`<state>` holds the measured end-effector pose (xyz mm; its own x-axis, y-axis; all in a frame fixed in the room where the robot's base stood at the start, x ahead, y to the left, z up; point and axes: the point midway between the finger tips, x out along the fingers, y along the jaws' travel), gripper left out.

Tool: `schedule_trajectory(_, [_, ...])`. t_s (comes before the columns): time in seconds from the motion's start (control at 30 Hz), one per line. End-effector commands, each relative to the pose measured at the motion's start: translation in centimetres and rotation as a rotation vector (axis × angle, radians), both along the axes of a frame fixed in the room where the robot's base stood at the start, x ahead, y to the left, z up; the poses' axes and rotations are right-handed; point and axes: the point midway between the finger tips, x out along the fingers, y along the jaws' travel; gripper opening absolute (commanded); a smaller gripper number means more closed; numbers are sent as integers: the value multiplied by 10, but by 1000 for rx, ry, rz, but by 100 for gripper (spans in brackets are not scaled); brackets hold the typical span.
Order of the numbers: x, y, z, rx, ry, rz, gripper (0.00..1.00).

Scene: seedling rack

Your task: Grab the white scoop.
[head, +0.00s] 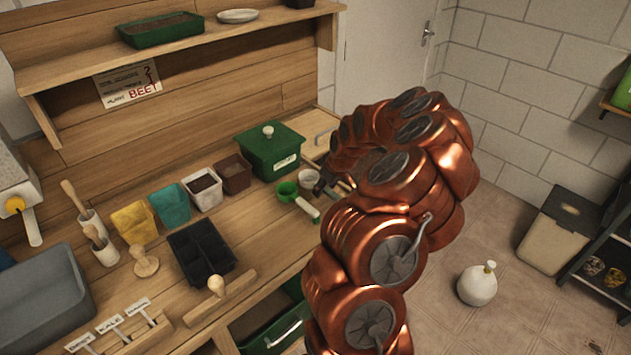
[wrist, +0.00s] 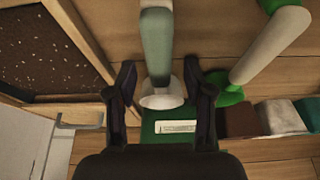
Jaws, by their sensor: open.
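The white scoop (wrist: 162,97) has a white bowl and a grey-green handle (wrist: 157,45). In the wrist view it lies between the two spread fingers of my gripper (wrist: 160,74), with clear gaps on both sides. My gripper is open and not touching it visibly; the height between them is hard to tell. In the head view the white scoop's bowl (head: 307,177) shows on the workbench just left of my gripper (head: 322,187), and its handle is mostly hidden behind my gripper and arm.
A green scoop (head: 286,191) with a pale handle lies close beside the white one, also at the right in the wrist view (wrist: 232,83). A lidded green box (head: 268,155) stands behind them. Small pots, including a brown one (head: 233,172), line the bench to the left.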

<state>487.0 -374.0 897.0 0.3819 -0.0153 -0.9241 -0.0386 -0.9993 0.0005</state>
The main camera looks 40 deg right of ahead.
Motion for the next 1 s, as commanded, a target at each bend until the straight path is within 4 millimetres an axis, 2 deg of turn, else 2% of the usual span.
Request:
schedule_trajectory(0.2, [6, 0, -16, 2, 1, -1, 52])
schedule_trajectory(0.43, [6, 0, -17, 0, 0, -1, 52])
schedule_trajectory(0.93, [6, 0, -17, 0, 0, -1, 1])
schedule_trajectory(1.0, [6, 0, -17, 0, 0, -1, 0])
